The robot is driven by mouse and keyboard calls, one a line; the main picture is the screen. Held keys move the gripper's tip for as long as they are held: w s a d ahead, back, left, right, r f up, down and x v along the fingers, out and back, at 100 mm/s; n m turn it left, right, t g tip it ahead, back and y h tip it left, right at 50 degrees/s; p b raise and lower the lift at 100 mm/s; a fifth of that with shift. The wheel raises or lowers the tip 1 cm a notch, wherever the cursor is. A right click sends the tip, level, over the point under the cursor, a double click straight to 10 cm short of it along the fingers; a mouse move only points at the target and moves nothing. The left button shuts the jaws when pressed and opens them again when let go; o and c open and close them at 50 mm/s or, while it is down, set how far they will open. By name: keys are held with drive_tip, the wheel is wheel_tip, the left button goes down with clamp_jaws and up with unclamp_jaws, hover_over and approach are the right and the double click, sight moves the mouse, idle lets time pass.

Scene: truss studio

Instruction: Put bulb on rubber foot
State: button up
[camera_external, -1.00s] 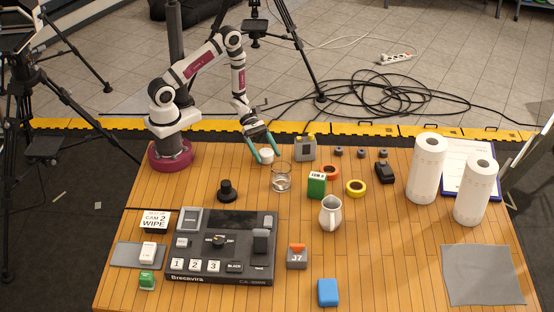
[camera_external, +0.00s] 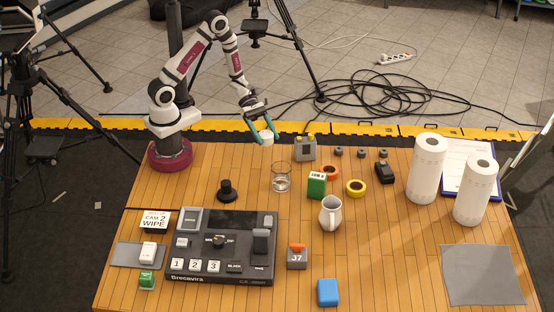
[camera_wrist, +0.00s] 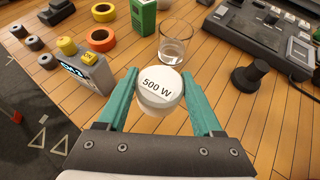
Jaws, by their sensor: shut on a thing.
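The bulb (camera_wrist: 160,92) is a white round piece marked "500 W". My gripper (camera_external: 264,138) is shut on it, with a teal finger on each side, and holds it above the back edge of the table. The bulb also shows in the external view (camera_external: 267,136). Several small dark grey round feet lie in a row at the back of the table; one rubber foot (camera_external: 338,151) is the leftmost, and they also show at the left of the wrist view (camera_wrist: 33,43). My gripper is to the left of them in the external view, apart from them.
A grey box with a yellow knob (camera_external: 305,150) stands between my gripper and the feet. A glass (camera_external: 281,178), a green box (camera_external: 317,186), orange tape (camera_external: 330,172) and yellow tape (camera_external: 355,188) stand nearby. The wood around the feet is mostly clear.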

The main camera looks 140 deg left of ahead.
wheel_tip(320, 180, up, 2)
drive_tip(key=shift+w+d+r, duration=0.15)
drive_tip(key=shift+w+d, duration=0.05)
drive_tip(key=shift+d, duration=0.05)
drive_tip(key=w+d+r+m+g+h, duration=0.2)
drive_tip(key=w+d+m+h, duration=0.3)
drive_tip(key=d, duration=0.6)
drive_tip(key=m+g+h, duration=0.3)
drive_tip(key=m+g, duration=0.1)
drive_tip(key=m, duration=0.1)
hover_over(226, 182)
drive_tip(key=shift+d+f, duration=0.1)
drive_tip(key=shift+d, duration=0.1)
wheel_tip(226, 182, down, 5)
drive_tip(key=shift+a+f, duration=0.1)
drive_tip(key=shift+f, duration=0.2)
